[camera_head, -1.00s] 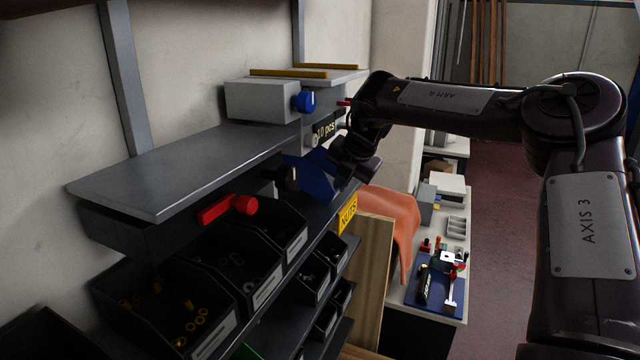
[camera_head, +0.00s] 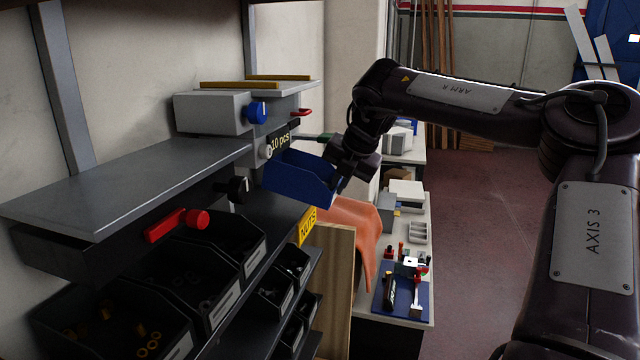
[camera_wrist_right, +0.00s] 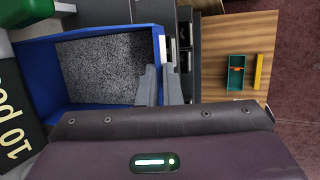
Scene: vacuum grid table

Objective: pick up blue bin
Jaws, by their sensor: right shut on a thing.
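The blue bin (camera_head: 300,180) is at the far end of the shelf unit, below the "10 pcs" label, and looks tilted in the head view. My right gripper (camera_head: 340,178) is shut on its right-hand wall. In the right wrist view, the two grey fingers (camera_wrist_right: 161,85) are at the edge of the blue bin (camera_wrist_right: 42,72). A grey speckled surface shows inside it; I cannot tell if this is contents or floor. Whether the bin still touches the shelf is not clear. My left gripper is not in view.
A grey shelf (camera_head: 120,185) with a red-handled part (camera_head: 178,225) is at left, above several black bins (camera_head: 190,275). A grey box with a blue knob (camera_head: 257,112) is above the blue bin. A bench with tools (camera_head: 405,290) is beyond; open floor (camera_head: 490,220) is right.

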